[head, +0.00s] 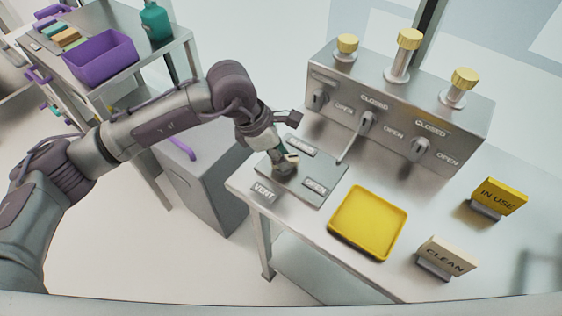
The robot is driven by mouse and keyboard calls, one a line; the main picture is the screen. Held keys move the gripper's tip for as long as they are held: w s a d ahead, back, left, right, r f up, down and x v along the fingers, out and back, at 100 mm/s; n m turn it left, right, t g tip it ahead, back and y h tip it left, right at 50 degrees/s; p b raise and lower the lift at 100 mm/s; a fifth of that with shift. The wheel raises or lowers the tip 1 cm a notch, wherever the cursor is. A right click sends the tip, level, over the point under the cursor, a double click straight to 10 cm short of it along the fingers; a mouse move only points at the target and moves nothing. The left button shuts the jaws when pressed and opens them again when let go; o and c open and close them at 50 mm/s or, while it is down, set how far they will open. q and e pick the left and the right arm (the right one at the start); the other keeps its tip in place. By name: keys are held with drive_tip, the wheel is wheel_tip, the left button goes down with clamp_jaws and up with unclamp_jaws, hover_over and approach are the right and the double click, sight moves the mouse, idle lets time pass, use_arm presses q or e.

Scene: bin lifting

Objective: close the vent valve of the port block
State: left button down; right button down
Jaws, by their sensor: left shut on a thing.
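The port block (405,105) is a grey metal housing at the back of the table, with several dark valve handles and OPEN and CLOSED labels on its front. A flat grey plate (318,196) lies in front of it, with a CLOSED label, an OPEN label and a VENT tag (263,191) at its near left. My left gripper (290,162) is over this plate, pointing down, shut on the vent valve's handle (291,158). The gripper hides most of the handle, so I cannot tell its exact angle. My right gripper is not in view.
A yellow tray (368,222) lies empty right of the plate. An IN USE sign (499,196) and a CLEAN sign (447,256) stand at the right. Brass-yellow knobs (409,39) top the block. A purple bin (100,57) and a green bottle (156,20) are on another table.

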use_arm(q)
drive_tip(key=n+b, duration=0.2)
drive_tip(key=n+t+b, duration=0.1)
drive_tip(key=n+b, duration=0.1)
drive_tip(key=b, duration=0.1)
drive_tip(key=n+t+y+b, duration=0.1)
drive_tip(key=n+b, duration=0.1)
drive_tip(key=shift+s+d+f, duration=0.1)
drive_tip(key=shift+f, duration=0.15)
drive_tip(key=shift+r+n+t+y+b, duration=0.25)
drive_tip(key=shift+n+t+y+b, duration=0.25)
drive_tip(key=shift+n+b, duration=1.05)
drive_tip(key=c, duration=1)
unclamp_jaws()
drive_tip(key=shift+o, duration=0.2)
drive_tip(key=v, duration=1.2)
